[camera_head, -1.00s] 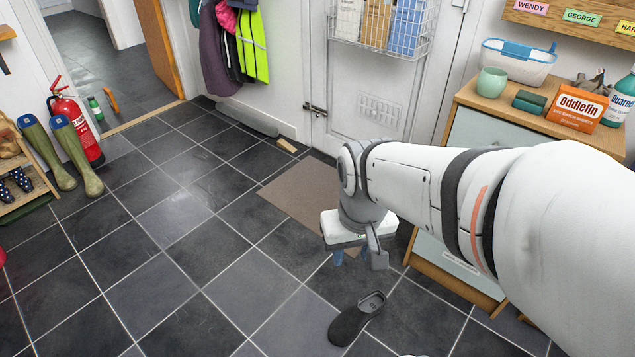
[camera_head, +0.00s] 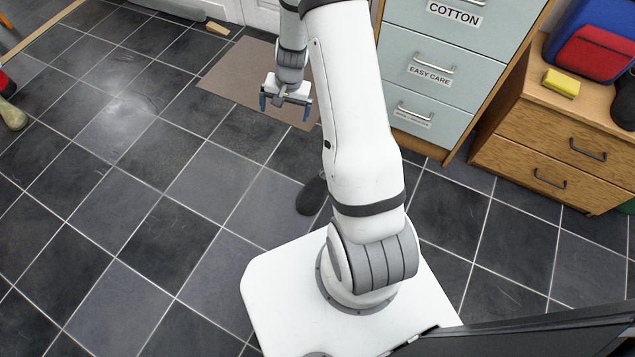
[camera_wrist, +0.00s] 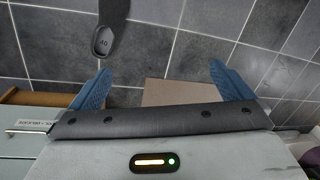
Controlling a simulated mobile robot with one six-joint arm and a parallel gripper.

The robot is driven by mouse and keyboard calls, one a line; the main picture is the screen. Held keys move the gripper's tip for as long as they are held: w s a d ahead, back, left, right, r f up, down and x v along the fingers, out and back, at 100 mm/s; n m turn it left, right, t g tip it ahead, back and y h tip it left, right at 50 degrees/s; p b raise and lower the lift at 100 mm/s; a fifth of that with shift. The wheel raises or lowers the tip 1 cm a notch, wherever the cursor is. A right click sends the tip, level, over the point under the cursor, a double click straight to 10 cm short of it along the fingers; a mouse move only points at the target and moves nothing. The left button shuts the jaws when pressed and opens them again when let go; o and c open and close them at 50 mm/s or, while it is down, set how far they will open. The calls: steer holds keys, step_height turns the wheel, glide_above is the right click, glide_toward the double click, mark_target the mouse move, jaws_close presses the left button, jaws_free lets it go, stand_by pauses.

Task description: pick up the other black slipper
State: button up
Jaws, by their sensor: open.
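A black slipper (camera_head: 311,196) lies on the dark tiled floor, partly hidden behind my arm in the head view. In the wrist view the slipper (camera_wrist: 106,38) is at the top, left of centre, its open heel end towards my gripper. My gripper (camera_head: 286,108) is above the brown mat's near edge, further back than the slipper and apart from it. Its two blue fingers are spread, with nothing between them, as the wrist view of my gripper (camera_wrist: 160,72) also shows.
The brown doormat (camera_head: 232,80) lies behind. A pale-blue drawer unit (camera_head: 425,75) and a wooden cabinet (camera_head: 545,145) stand at the right. A dark object (camera_head: 625,102) at the picture's edge is on the cabinet.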

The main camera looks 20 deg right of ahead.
mark_target(319, 180)
steer(key=s+d+f+m+b, duration=0.1)
steer(key=s+d+f+m, duration=0.1)
steer(key=f, duration=1)
steer(key=s+d+f+m+h+b, duration=0.1)
steer(key=d+f+m, duration=0.1)
steer(key=f, duration=1.1)
steer(key=s+d+f+m+g+b, duration=0.1)
steer(key=s+d+f+m, duration=0.1)
steer(key=f, duration=1)
steer(key=shift+s+d+f+h, duration=0.15)
steer(key=shift+s+d+h, duration=0.15)
steer(key=shift+d, duration=0.4)
steer(key=f+b, duration=0.3)
steer(key=f, duration=0.1)
steer(key=shift+d, duration=0.25)
steer(key=f+b, duration=0.1)
steer(key=b, duration=0.2)
steer(key=shift+f, duration=0.2)
steer(key=shift+r, duration=0.1)
steer(key=shift+c, duration=0.6)
steer(key=c, duration=0.9)
